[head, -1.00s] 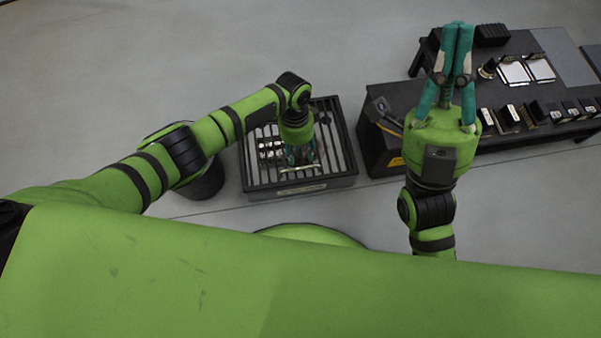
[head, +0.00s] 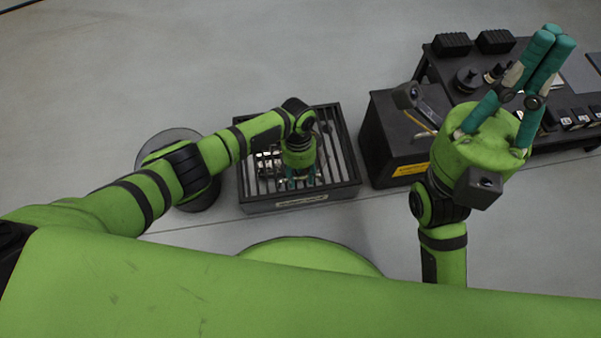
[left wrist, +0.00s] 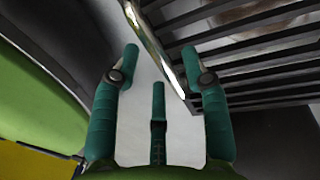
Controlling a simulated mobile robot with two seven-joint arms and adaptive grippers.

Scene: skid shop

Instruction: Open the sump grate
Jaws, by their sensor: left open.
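The sump grate (head: 335,150) is a set of dark parallel slats in a dark square box frame on the floor, left of centre in the head view. Its slats (left wrist: 262,48) fill the upper right of the left wrist view. A shiny metal bar (left wrist: 158,42) runs along the near side of the slats. My left gripper (head: 301,181) is over the front part of the grate. In the left wrist view its teal fingers (left wrist: 158,66) are apart and empty, with the bar passing between or beyond them; contact cannot be told. My right gripper (head: 553,40) is raised, fingers together and empty.
A round dark bin (head: 200,193) stands left of the grate, partly behind my left arm. A dark cabinet (head: 380,150) with a yellow label stands to the right. A black bench (head: 445,72) with small parts extends beyond it. The floor behind is clear.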

